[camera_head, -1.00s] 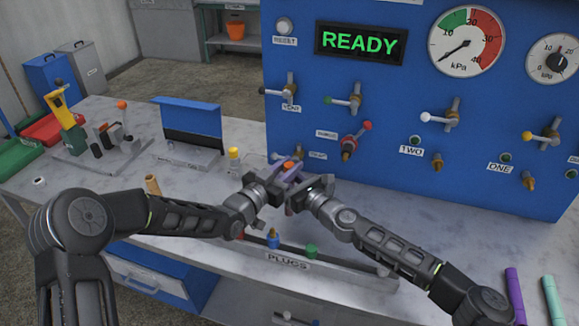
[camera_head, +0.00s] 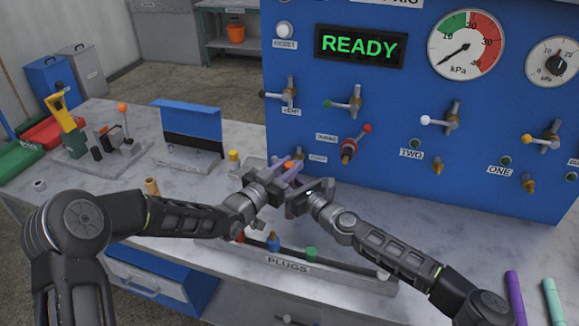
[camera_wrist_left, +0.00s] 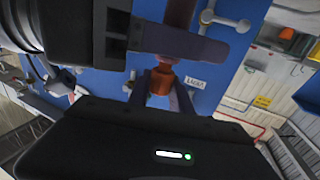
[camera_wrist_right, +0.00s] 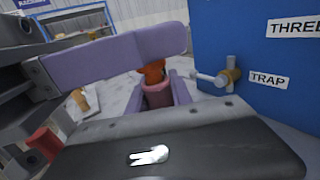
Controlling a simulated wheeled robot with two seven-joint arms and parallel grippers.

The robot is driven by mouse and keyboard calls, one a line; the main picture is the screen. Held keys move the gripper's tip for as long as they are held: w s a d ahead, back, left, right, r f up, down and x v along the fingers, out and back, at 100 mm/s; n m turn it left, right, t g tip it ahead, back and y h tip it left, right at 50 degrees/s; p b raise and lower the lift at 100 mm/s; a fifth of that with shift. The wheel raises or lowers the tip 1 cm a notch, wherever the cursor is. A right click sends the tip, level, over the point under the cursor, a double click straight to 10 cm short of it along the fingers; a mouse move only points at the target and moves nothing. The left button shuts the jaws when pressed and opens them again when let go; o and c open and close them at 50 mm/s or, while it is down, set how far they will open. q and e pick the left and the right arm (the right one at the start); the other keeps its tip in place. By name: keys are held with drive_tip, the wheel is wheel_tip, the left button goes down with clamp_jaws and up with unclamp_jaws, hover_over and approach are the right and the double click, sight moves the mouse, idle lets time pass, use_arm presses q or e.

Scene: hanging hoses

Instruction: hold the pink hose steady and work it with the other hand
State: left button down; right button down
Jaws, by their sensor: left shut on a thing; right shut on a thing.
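The pink hose (camera_wrist_right: 157,96) shows in the right wrist view as a short upright stub between the small purple fingers of my right gripper (camera_wrist_right: 158,90), which is shut on it. An orange piece, which looks like a plug (camera_wrist_right: 153,70), is right at its upper end; whether it is seated inside I cannot tell. In the left wrist view my left gripper (camera_wrist_left: 162,88) is shut on this orange piece (camera_wrist_left: 160,82). In the head view the left gripper (camera_head: 288,168) and the right gripper (camera_head: 291,180) meet closely and hide most of the hose.
A blue panel (camera_head: 410,185) with valves and gauges stands close behind the grippers; its display reads READY. A plug rack (camera_head: 330,270) with red, blue and green plugs lies in front. Purple (camera_head: 515,297) and mint (camera_head: 553,300) tubes lie at the right.

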sight(290, 164)
use_arm(q)
drive_tip(key=shift+r, duration=0.15)
drive_tip(key=shift+r, duration=2.15)
drive_tip(key=shift+r, duration=0.1)
drive_tip(key=shift+r, duration=1.4)
use_arm(e)
drive_tip(key=c, duration=1.1)
unclamp_jaws()
